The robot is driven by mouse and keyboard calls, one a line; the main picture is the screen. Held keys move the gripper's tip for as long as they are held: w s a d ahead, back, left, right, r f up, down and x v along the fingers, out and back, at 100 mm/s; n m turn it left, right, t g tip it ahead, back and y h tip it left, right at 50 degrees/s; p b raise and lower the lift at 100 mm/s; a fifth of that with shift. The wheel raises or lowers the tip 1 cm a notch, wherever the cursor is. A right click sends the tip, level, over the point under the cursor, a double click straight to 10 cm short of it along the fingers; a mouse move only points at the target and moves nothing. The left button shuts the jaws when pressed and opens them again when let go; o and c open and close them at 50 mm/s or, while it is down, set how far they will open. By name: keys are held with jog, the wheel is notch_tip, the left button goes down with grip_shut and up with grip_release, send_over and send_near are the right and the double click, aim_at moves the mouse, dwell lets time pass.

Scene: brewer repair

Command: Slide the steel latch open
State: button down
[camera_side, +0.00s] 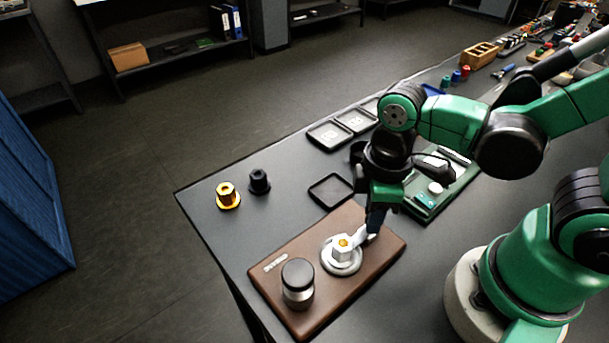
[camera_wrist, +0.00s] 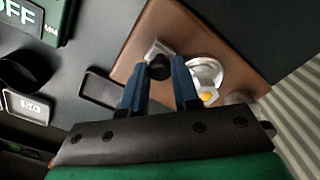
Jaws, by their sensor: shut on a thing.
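The steel latch (camera_wrist: 159,47) shows in the wrist view as a small bright plate with a dark round knob (camera_wrist: 158,70), on the brown board (camera_wrist: 140,42). My gripper (camera_wrist: 159,72) has its blue fingers on either side of the knob and is shut on it. In the side view my gripper (camera_side: 374,222) points down at the board's right part, beside the round metal ring (camera_side: 343,267) with a white hex piece (camera_side: 341,250) and yellow centre. A pale metal part (camera_side: 362,236) shows at the fingertips. The fingers hide most of the latch there.
A steel cylinder with a black cap (camera_side: 298,284) stands on the board's front left. A gold flanged part (camera_side: 227,195) and a black one (camera_side: 259,181) stand at the table's left. An empty black tray (camera_side: 331,190) lies behind the board; a green board (camera_side: 440,196) is to the right.

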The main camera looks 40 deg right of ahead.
dwell(0.4)
jog(key=shift+d, duration=1.25)
jog(key=c, duration=0.7)
grip_release()
jog(key=shift+o, duration=0.2)
jog(key=shift+r, duration=0.1)
jog(key=shift+r, duration=2.7)
